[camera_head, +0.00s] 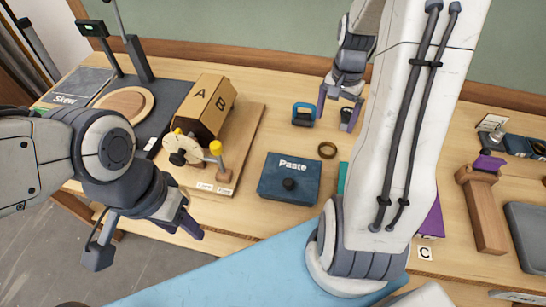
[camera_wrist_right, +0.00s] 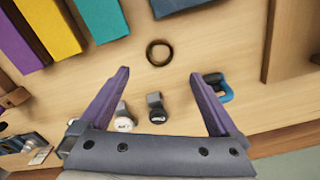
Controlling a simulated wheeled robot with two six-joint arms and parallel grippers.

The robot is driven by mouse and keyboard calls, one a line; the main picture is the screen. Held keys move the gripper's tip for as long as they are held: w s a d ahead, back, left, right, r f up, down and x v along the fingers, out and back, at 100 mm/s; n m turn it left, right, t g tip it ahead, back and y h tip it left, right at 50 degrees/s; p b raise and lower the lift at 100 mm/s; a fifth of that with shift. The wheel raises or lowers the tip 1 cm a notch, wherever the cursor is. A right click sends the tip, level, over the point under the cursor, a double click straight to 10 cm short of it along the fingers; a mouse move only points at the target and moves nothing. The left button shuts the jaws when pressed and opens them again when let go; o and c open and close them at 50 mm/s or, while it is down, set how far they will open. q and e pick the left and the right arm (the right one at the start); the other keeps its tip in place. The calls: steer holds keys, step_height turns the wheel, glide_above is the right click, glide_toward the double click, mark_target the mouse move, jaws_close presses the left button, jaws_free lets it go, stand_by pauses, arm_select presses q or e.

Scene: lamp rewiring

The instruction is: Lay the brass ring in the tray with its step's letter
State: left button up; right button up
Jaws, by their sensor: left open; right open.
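The brass ring (camera_head: 327,150) lies flat on the wooden table, to the right of the dark blue Paste box (camera_head: 290,178). In the right wrist view the ring (camera_wrist_right: 159,52) lies beyond the fingertips, centred between them. My right gripper (camera_head: 339,108) is open and empty above the table behind the ring; its two purple fingers also show in the right wrist view (camera_wrist_right: 158,75). My left gripper (camera_head: 145,245) is open and empty at the table's front left edge. A card lettered C (camera_head: 425,253) lies at front right. No lettered tray is clearly readable; my right arm hides part of the table.
A blue-handled object (camera_head: 304,114) sits behind the ring. Teal (camera_wrist_right: 97,18), yellow (camera_wrist_right: 55,22) and purple (camera_wrist_right: 20,40) blocks stand nearby. A grey tray (camera_head: 528,232) is far right.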

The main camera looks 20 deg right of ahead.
steer(key=s+a+r+n, duration=0.15)
steer(key=a+n, duration=0.25)
steer(key=a, duration=0.6)
steer(key=a+r+n, duration=0.3)
steer(key=a+n, duration=0.2)
steer(key=a, duration=0.5)
steer(key=s+a+r+n+y, duration=0.1)
steer(key=s+a+n, duration=0.8)
steer(key=s+a, duration=0.2)
steer(key=s, duration=0.2)
steer(key=shift+s+a+r+n, duration=0.25)
steer(key=shift+s+r+n, duration=0.05)
steer(key=shift+s, duration=0.05)
steer(key=shift+s+a+n, duration=0.1)
steer(key=shift+s+n, duration=0.2)
steer(key=shift+s, duration=0.1)
steer(key=c, duration=0.4)
steer(key=shift+s, duration=0.15)
steer(key=c, duration=0.5)
